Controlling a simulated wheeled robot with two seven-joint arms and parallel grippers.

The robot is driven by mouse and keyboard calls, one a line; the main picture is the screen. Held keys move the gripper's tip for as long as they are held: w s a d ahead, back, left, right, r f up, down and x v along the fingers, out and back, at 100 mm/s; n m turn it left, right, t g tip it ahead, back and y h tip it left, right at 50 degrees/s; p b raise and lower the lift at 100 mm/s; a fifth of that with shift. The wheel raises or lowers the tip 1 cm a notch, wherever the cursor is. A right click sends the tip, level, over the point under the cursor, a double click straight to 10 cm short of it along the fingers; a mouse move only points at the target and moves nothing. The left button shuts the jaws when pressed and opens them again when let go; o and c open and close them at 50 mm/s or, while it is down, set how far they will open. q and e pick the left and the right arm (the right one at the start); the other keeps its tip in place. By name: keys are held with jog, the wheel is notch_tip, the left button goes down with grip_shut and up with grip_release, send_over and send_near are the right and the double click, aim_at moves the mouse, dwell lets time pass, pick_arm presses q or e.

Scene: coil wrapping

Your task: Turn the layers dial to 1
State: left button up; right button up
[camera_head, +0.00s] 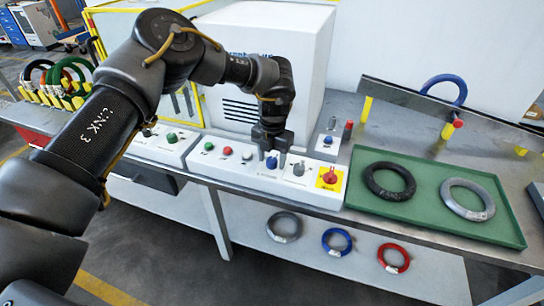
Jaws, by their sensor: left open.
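A white control panel (226,178) runs along the front of the table. It has a blue knob (271,163), a grey knob (299,169) and a red rotary switch (329,178) on a yellow plate. The labels are too small to read, so I cannot tell which knob is the layers dial or its setting. My left gripper (272,158) points down at the blue knob, its open fingers on either side of it. Whether they touch the knob I cannot tell. My right gripper is out of view.
A white machine housing (302,50) stands close behind the left wrist. A green tray (420,213) with a black coil (390,181) and a grey coil (467,199) lies to the right. A small box with a blue button (328,140) and a red-topped post (347,131) stand behind the panel.

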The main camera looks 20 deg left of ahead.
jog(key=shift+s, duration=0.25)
pick_arm(q)
jog(key=shift+c, duration=0.7)
jog(key=c, duration=0.7)
jog(key=shift+c, duration=0.7)
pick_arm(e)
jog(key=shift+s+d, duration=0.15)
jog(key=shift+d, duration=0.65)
